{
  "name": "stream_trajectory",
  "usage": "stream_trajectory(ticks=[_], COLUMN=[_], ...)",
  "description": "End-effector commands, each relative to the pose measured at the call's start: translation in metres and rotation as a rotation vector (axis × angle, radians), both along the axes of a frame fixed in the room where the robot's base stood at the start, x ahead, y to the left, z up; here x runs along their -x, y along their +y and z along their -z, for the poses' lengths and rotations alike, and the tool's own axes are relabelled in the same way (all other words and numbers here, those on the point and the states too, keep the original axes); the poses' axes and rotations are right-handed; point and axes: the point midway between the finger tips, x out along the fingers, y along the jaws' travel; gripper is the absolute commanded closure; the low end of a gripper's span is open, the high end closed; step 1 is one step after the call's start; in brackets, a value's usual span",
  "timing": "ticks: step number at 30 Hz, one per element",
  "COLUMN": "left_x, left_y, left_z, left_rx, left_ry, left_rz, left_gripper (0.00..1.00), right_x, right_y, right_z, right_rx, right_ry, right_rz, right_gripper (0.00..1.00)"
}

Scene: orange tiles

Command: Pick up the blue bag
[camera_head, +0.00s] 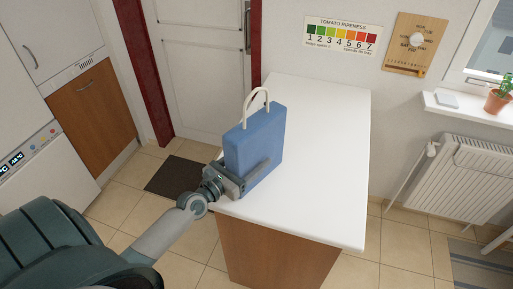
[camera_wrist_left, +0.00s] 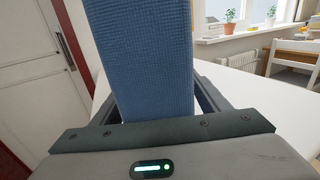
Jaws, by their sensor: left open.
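The blue bag (camera_head: 256,140) stands upright on the white counter (camera_head: 322,150), near its left edge, with white looped handles on top. My left gripper (camera_head: 249,180) is low on the near side of the bag, with one finger visible along the bag's right face. In the left wrist view the bag (camera_wrist_left: 148,60) rises between the two spread fingers of the left gripper (camera_wrist_left: 160,100). The jaws are open around it; whether a finger touches the bag cannot be told. My right gripper is not in view.
The counter right of and behind the bag is clear. A door (camera_head: 203,70) with a red frame and a dark mat (camera_head: 178,177) lie to the left. A radiator (camera_head: 465,178) and a windowsill with a potted plant (camera_head: 498,97) are at the right.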

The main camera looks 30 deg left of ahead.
Motion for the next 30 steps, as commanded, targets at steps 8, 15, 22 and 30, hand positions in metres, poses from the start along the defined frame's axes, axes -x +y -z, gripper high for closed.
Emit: stream_trajectory(ticks=[8,15,22,30], left_x=[-0.0033,-0.0031,-0.0031,-0.0032], left_y=[-0.0004,-0.0005,-0.0005,-0.0004], left_z=[0.0001,0.0001,0.0001,-0.0008], left_rx=[0.0,0.0,0.0,0.0], left_ry=[0.0,0.0,0.0,-0.001], left_rz=[0.0,0.0,0.0,0.0], left_gripper=[0.31,0.31,0.79,0.83], right_x=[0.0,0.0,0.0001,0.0], right_y=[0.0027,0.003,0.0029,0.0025], right_z=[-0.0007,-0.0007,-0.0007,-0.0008], right_rx=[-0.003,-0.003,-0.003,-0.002], right_ry=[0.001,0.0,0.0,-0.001], right_rz=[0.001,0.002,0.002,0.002], right_gripper=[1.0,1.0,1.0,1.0])
